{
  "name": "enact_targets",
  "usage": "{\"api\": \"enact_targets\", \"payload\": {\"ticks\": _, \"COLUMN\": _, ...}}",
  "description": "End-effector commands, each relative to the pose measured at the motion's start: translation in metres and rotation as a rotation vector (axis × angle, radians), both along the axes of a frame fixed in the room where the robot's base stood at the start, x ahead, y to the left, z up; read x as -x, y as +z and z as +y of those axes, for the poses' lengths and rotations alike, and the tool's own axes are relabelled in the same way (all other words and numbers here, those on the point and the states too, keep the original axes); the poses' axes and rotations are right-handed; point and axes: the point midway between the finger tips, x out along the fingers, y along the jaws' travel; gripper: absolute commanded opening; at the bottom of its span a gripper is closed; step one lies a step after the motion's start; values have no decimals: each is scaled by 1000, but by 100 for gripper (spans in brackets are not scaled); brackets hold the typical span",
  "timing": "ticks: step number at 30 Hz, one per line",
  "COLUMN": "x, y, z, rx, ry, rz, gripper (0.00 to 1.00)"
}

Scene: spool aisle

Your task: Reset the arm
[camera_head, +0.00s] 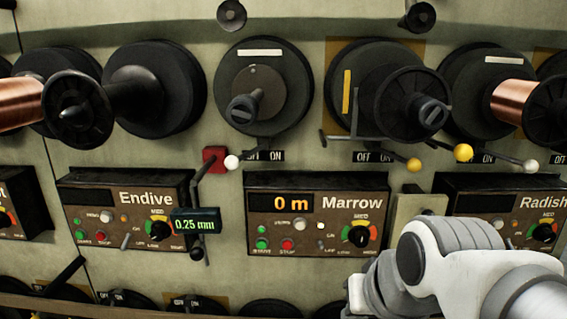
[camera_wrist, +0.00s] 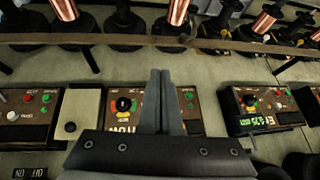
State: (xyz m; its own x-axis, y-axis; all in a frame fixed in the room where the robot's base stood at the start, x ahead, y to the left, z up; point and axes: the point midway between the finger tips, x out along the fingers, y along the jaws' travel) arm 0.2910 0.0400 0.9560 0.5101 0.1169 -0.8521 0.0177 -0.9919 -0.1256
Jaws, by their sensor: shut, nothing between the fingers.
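My gripper (camera_wrist: 160,75) shows in the wrist view with its two dark fingers together and nothing between them. Its fingers reach over the Marrow control panel (camera_wrist: 193,112), which appears upside down there. In the head view my white and grey arm (camera_head: 450,258) fills the lower right corner, in front of the lower part of the Radish panel (camera_head: 480,200). The fingers cannot be made out in the head view. The Marrow panel (camera_head: 285,180) reads "0 m" in the head view.
The Endive panel (camera_head: 90,190) is at left, with a gauge (camera_head: 195,222) reading "0.25 mm" beside it. Spool holders (camera_head: 262,85) and ball-ended levers (camera_head: 232,162) stick out above. A rail (camera_wrist: 90,38) and copper spools (camera_wrist: 178,12) cross the top of the wrist view.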

Motion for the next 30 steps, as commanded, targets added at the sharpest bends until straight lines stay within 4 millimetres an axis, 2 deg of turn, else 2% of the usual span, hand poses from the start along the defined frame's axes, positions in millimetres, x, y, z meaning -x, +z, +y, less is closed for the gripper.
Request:
{"api": "enact_targets", "payload": {"ticks": 1, "x": 14, "y": -1, "z": -13, "rx": 36, "ry": -8, "rz": 5, "gripper": 0}}
{"api": "enact_targets", "payload": {"ticks": 5, "x": 48, "y": -7, "z": -43, "rx": 132, "ry": -22, "rz": 42, "gripper": 0}}
{"api": "enact_targets", "payload": {"ticks": 6, "x": 47, "y": 12, "z": -42, "rx": 133, "ry": -17, "rz": 46, "gripper": 0}}
{"api": "enact_targets", "payload": {"ticks": 14, "x": 45, "y": 71, "z": -40, "rx": 128, "ry": -15, "rz": 46, "gripper": 0}}
{"api": "enact_targets", "payload": {"ticks": 24, "x": 45, "y": 162, "z": -40, "rx": 127, "ry": -15, "rz": 45, "gripper": 0}}
{"api": "enact_targets", "payload": {"ticks": 30, "x": 45, "y": 199, "z": -40, "rx": 126, "ry": -14, "rz": 45, "gripper": 0}}
